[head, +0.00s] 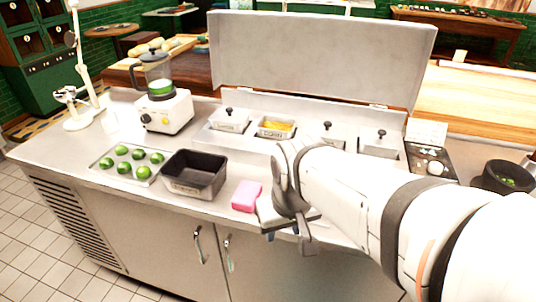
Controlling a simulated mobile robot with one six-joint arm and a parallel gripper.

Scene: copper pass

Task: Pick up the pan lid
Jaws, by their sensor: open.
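Pan lids with black knobs cover pans in the counter well: one at the left (229,118), one right of the middle (327,131) and one at the right (380,143). Between them, a pan of corn (277,127) stands uncovered. A pale flat piece (266,210) lies near the counter's front edge, mostly hidden by my gripper (290,232). I cannot tell whether it is the loose lid. My gripper is open and points down over this front edge, right of the pink sponge. No thing is visibly held in it.
A pink sponge (246,196), an empty black pan (194,174) and a tray of limes (130,164) stand left of my gripper. A blender (160,100) is further back. The raised steel cover (320,55) stands behind the well. A dark bowl (507,178) is at right.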

